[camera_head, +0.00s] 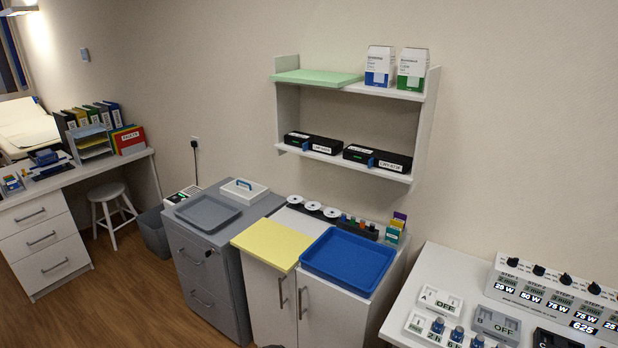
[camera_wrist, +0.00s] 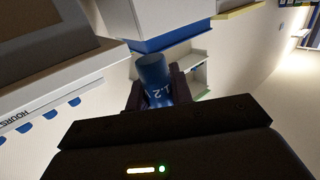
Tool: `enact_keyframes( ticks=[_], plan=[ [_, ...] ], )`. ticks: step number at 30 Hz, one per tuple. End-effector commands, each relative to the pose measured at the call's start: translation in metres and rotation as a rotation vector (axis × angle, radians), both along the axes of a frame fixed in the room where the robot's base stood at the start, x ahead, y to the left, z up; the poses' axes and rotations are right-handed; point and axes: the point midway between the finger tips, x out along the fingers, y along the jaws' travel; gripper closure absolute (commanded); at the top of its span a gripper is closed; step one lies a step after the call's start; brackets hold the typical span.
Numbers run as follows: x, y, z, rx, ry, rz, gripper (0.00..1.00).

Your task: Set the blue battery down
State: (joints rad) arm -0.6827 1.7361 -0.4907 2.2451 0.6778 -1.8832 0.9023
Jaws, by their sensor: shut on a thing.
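In the wrist view my gripper (camera_wrist: 156,88) is shut on a blue battery (camera_wrist: 153,72). The battery is a cylinder with white print, partly readable as "1.2", and its free end points away from the wrist. The dark fingers hide its sides. It appears held in the air, touching nothing else that I can make out. In the head view I cannot make out the held battery. Other blue cylindrical batteries (camera_head: 457,333) stand in a white holder (camera_head: 415,323) on the white table at the lower right.
The white table (camera_head: 440,262) also carries a grey unit marked OFF (camera_head: 497,323) and a white panel with black knobs (camera_head: 545,289). A blue tray (camera_head: 344,287) and a yellow board (camera_head: 272,242) lie on the cabinet. A grey tray (camera_head: 207,210) is further left. Both trays look empty.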

Motion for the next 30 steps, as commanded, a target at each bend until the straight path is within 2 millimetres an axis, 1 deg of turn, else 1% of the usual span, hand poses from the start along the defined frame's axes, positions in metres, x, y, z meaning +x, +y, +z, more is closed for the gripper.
enact_keyframes(
  ticks=[25, 30],
  plan=[
    [-0.0002, 0.0004, -0.0003, 0.000, 0.000, 0.001, 1.00],
    [0.0058, -0.0021, 0.0008, 0.000, -0.002, -0.015, 1.00]
  ],
)
